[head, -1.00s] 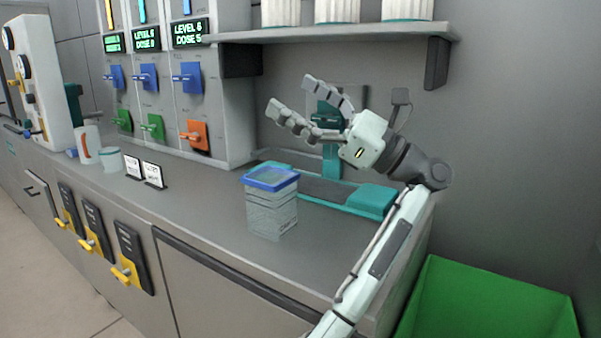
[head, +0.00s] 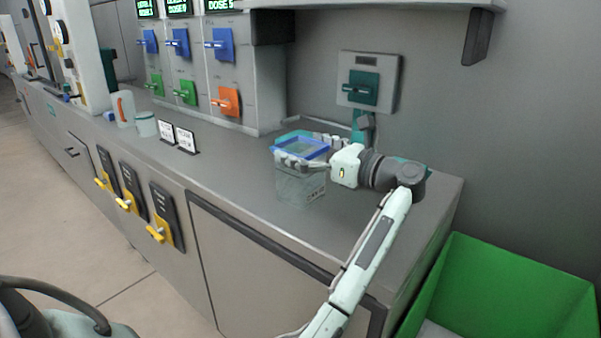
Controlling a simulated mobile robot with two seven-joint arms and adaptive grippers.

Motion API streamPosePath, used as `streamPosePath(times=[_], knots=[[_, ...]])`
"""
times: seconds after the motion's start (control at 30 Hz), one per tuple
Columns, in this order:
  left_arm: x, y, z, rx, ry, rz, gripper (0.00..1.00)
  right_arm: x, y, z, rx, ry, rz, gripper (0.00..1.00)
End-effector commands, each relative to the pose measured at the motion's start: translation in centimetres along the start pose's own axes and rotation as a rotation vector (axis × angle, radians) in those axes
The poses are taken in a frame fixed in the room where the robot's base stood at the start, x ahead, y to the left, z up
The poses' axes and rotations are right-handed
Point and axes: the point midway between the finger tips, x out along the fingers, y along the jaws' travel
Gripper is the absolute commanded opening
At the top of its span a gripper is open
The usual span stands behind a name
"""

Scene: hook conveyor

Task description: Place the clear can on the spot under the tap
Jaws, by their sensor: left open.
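The spot under the tap is mostly hidden behind my gripper and the can. My right gripper is not in view.
Two small signs (head: 178,136), a white mug (head: 124,109) and a small jar (head: 146,124) stand on the counter at left. Dispensers with blue, green and orange levers stand behind. A shelf (head: 370,4) hangs above. A green bin (head: 515,295) is at right. The counter (head: 235,165) left of the can is clear.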

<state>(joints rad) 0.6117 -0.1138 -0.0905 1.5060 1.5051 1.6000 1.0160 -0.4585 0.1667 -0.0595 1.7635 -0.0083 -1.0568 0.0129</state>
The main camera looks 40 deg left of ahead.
Motion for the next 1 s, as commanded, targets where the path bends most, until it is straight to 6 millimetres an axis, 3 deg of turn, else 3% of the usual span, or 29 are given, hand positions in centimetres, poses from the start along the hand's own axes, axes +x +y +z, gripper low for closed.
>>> streamPosePath(times=[0.23, 0.87, 1.0], knots=[[0.18, 0.0, -0.05, 0.0, 0.0, 0.0, 0.97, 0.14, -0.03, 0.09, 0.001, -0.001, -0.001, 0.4], [0.15, -0.01, 0.03, -0.001, -0.001, 0.0, 0.18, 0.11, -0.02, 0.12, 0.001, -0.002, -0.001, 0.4], [0.16, -0.01, 0.03, -0.001, -0.001, 0.0, 0.16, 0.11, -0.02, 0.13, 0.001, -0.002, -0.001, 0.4]])
